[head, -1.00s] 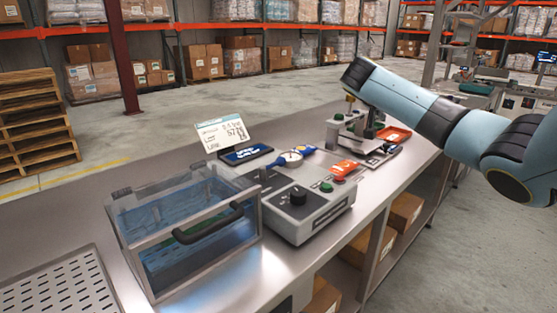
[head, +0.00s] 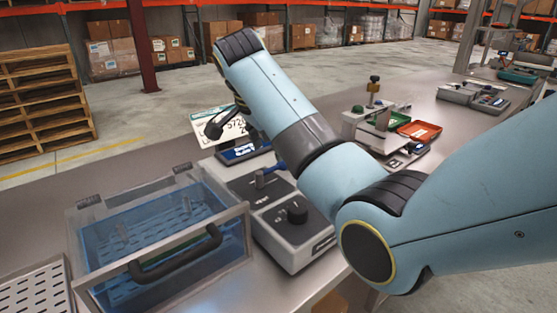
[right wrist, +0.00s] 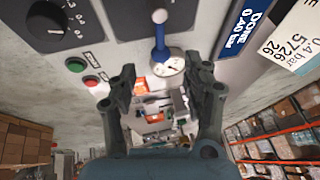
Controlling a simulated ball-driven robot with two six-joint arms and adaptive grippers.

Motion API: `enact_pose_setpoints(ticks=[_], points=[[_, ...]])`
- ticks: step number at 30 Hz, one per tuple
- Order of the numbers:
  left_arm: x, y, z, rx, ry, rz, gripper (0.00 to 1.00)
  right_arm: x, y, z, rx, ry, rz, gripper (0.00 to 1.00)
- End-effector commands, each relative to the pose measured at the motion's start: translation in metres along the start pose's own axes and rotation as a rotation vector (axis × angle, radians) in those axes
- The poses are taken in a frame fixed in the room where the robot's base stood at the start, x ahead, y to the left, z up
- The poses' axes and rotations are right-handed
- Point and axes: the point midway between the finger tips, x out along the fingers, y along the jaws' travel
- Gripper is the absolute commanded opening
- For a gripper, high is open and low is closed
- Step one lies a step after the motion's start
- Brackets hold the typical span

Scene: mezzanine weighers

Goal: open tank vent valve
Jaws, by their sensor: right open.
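The valve with a blue lever (right wrist: 160,48) stands on the grey control unit in the right wrist view, beside a round white gauge (right wrist: 172,67). In the head view only a bit of the blue lever (head: 279,166) shows beside my right arm; the gauge is hidden there. My right gripper (right wrist: 163,72) is open and empty, its fingers spread to either side of the gauge and lever in the picture, apparently without touching. In the head view its dark fingers (head: 222,122) show in front of the label card. The clear tank with blue water (head: 110,272) stands left of the unit.
The control unit (head: 290,250) has a black knob (head: 297,211). Green (right wrist: 75,65) and red (right wrist: 90,81) buttons show in the wrist view. A display (right wrist: 244,28) reads DONE 0.40 bar. A press-like fixture (head: 370,125) and a red tray (head: 420,131) stand further right.

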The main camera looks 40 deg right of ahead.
Motion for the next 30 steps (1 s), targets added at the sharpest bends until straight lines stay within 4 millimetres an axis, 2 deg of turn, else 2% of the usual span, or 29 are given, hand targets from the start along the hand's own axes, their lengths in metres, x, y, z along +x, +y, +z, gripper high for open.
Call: enact_pose_setpoints(ticks=[4, 10, 14, 22, 23, 30], points=[[-0.001, -0.010, 0.009, 0.005, -0.014, -0.011, 1.00, 0.032, 0.001, -0.001, -0.001, 0.002, 0.004, 0.50], [-0.001, 0.006, 0.000, -0.003, -0.002, 0.007, 1.00, 0.062, 0.000, -0.001, 0.000, 0.001, 0.002, 0.50], [-0.001, 0.015, -0.009, -0.008, 0.012, 0.017, 1.00, 0.071, 0.000, -0.001, 0.000, 0.002, 0.000, 0.50], [-0.001, 0.009, -0.011, -0.005, 0.015, 0.011, 1.00, 0.073, 0.000, -0.001, 0.001, 0.001, -0.001, 0.50], [-0.001, 0.009, -0.010, -0.005, 0.014, 0.010, 1.00, 0.073, 0.000, -0.001, 0.001, 0.001, 0.000, 0.48], [-0.001, 0.006, -0.005, -0.003, 0.007, 0.006, 1.00, 0.073, 0.000, -0.001, 0.001, 0.001, 0.000, 0.17]])
